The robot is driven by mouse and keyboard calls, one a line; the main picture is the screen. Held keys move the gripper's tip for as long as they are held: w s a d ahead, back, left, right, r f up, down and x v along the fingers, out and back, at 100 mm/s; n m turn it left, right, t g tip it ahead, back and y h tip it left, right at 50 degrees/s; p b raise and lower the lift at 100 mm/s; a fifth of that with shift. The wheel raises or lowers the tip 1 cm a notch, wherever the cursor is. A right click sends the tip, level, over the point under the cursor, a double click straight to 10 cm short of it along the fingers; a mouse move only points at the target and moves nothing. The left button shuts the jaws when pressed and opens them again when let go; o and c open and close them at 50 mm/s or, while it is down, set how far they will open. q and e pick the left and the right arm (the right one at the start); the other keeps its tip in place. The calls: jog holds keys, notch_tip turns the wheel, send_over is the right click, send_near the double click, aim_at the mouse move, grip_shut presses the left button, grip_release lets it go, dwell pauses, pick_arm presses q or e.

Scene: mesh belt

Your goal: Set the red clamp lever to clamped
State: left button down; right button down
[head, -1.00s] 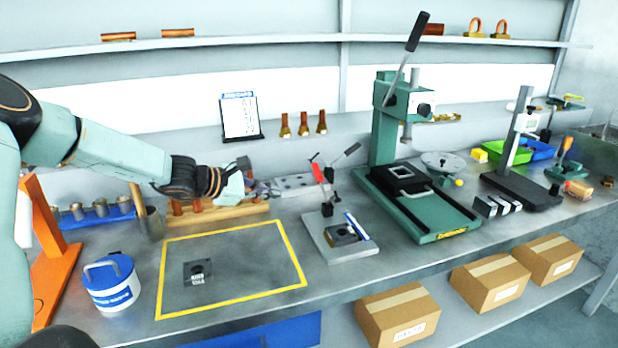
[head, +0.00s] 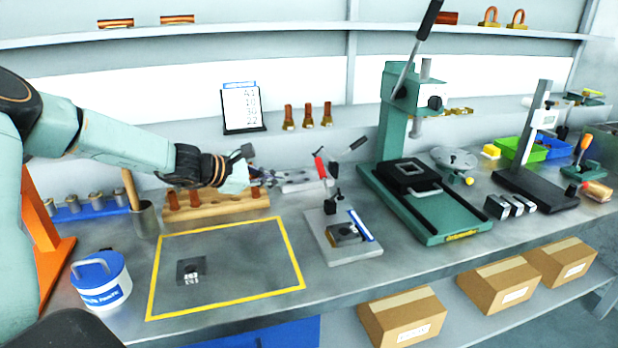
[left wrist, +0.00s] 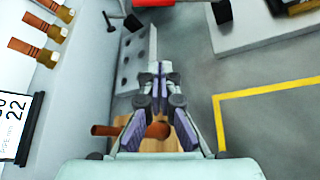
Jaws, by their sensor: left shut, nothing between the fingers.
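The red clamp lever (head: 319,166) stands nearly upright, tilted slightly left, on the clamp fixture's grey base plate (head: 352,254). A second, black-tipped bar (head: 352,147) leans up to the right behind it. A dark block with a hole (head: 341,236) sits on the plate. My left gripper (head: 276,178) is shut and empty, left of the red lever and apart from it, above the bench. In the left wrist view its closed fingers (left wrist: 158,72) point up the picture, and a red handle end (left wrist: 152,3) shows at the top edge. My right gripper is not in view.
A grey plate with holes (left wrist: 127,68) is near the fingers. The green press (head: 393,130) stands right of the fixture. The yellow-outlined area (head: 228,300) is mostly clear.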

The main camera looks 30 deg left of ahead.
pick_arm(q)
jog(key=w+b, duration=0.1)
jog(key=w+d+f, duration=0.1)
jog(key=w+d+b, duration=0.1)
jog(key=shift+d+f+b, duration=0.25)
jog(key=shift+b, duration=0.1)
jog(key=x, duration=0.2)
jog(key=b+x, duration=0.1)
jog(key=x, duration=0.1)
jog(key=shift+w+a+f, duration=0.25)
jog(key=shift+a, duration=0.1)
jog(key=shift+w+d+r, duration=0.15)
jog(key=shift+d+r, duration=0.25)
jog(key=shift+d, duration=0.05)
jog(key=shift+w+d+r, duration=0.2)
jog(key=shift+d+r, duration=0.15)
jog(key=shift+d, duration=0.1)
jog(key=shift+s+d+r, duration=0.15)
jog(key=shift+r, duration=0.25)
jog(key=shift+s+d+r, duration=0.1)
jog(key=shift+d+r, duration=0.1)
jog(key=shift+r, duration=0.15)
jog(key=shift+d+r, duration=0.2)
jog(key=shift+d, duration=0.05)
jog(key=shift+a+f, duration=0.1)
jog(key=shift+a, duration=0.05)
